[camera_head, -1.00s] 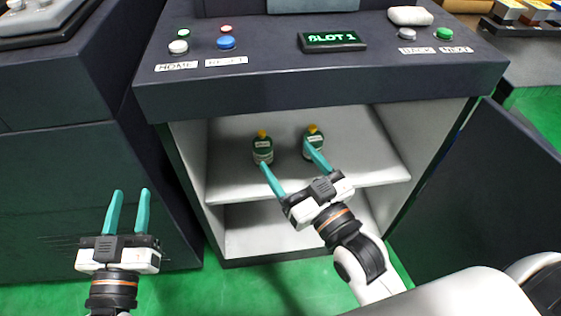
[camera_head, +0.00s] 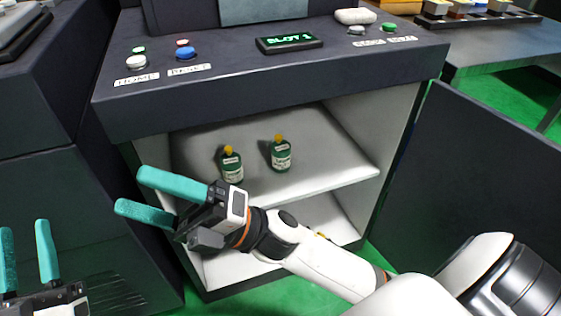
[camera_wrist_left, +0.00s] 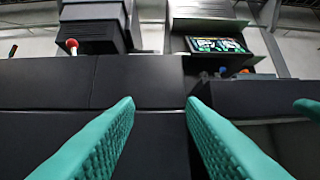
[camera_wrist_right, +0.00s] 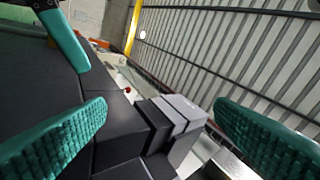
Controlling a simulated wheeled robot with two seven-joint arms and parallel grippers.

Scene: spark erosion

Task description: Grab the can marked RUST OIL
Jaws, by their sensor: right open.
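Two green cans with yellow caps stand upright on the upper shelf (camera_head: 325,178) of the open cabinet in the head view, a left can (camera_head: 231,166) and a right can (camera_head: 281,154). Their labels are too small to read. My right gripper (camera_head: 142,196) is open and empty, in front of the cabinet's left edge, left of and nearer than both cans. My left gripper (camera_head: 24,255) is open and empty at the lower left. The left wrist view shows its spread fingers (camera_wrist_left: 160,120). The right wrist view shows the other spread fingers (camera_wrist_right: 160,130) with no can between them.
The cabinet top carries a blue button (camera_head: 186,54), a SLOT 1 display (camera_head: 289,42) and a white lump (camera_head: 355,16). An open dark door (camera_head: 480,180) stands at the right. A dark cabinet (camera_head: 70,180) adjoins at the left.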

